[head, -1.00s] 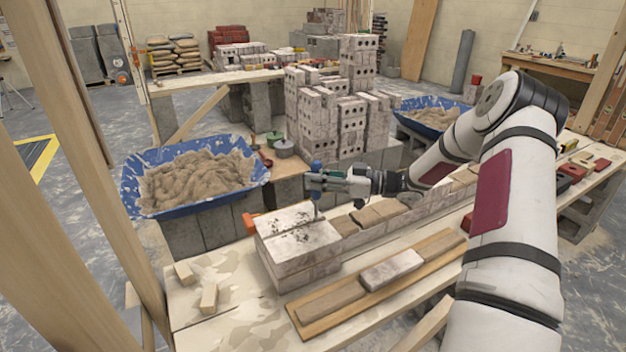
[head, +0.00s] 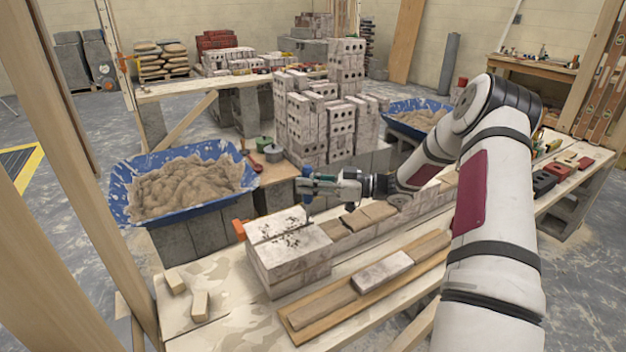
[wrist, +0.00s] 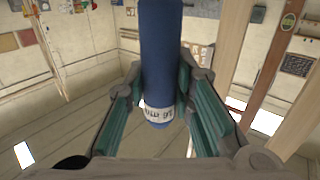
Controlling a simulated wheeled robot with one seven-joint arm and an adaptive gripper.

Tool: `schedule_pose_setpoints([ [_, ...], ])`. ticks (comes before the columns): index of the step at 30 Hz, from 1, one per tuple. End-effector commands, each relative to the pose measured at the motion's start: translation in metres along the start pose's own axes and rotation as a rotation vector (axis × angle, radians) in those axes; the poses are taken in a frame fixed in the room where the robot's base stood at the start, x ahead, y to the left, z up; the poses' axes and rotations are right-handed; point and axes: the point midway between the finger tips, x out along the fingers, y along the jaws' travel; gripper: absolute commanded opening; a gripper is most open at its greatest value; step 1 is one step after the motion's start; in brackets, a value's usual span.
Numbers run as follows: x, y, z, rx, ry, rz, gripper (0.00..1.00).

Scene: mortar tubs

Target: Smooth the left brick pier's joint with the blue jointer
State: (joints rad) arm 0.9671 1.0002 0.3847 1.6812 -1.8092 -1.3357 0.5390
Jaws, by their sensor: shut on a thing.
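The left brick pier (head: 290,272) stands on the near end of the plank bench. Its pale top has a thin joint line with dark specks. My gripper (head: 312,186) is shut on the blue jointer (head: 307,172), which is held upright over the far edge of the pier's top. The jointer's lower end points down close to the top; I cannot tell whether it touches. In the wrist view, the blue handle (wrist: 162,50) with a white lettered label sits between the green-padded fingers of my gripper (wrist: 160,80).
A row of bricks (head: 370,213) runs right from the pier. A board (head: 300,318) with bricks lies in front. A blue mortar tub (head: 118,195) stands behind left, and stacked blocks (head: 305,125) behind. Two small wood pieces (head: 200,305) lie at the near left. A wooden post (head: 65,130) rises left.

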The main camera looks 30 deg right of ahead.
Motion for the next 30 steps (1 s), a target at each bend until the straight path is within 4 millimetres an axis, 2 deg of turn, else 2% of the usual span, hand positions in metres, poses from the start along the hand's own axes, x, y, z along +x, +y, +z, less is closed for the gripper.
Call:
schedule_pose_setpoints([
  [17,0.013,-0.011,0.001,0.001,-0.001,-0.001,0.00],
  [20,0.012,-0.011,-0.005,0.001,-0.001,-0.001,0.00],
  [30,0.012,-0.011,-0.043,-0.001,0.001,-0.002,0.00],
])
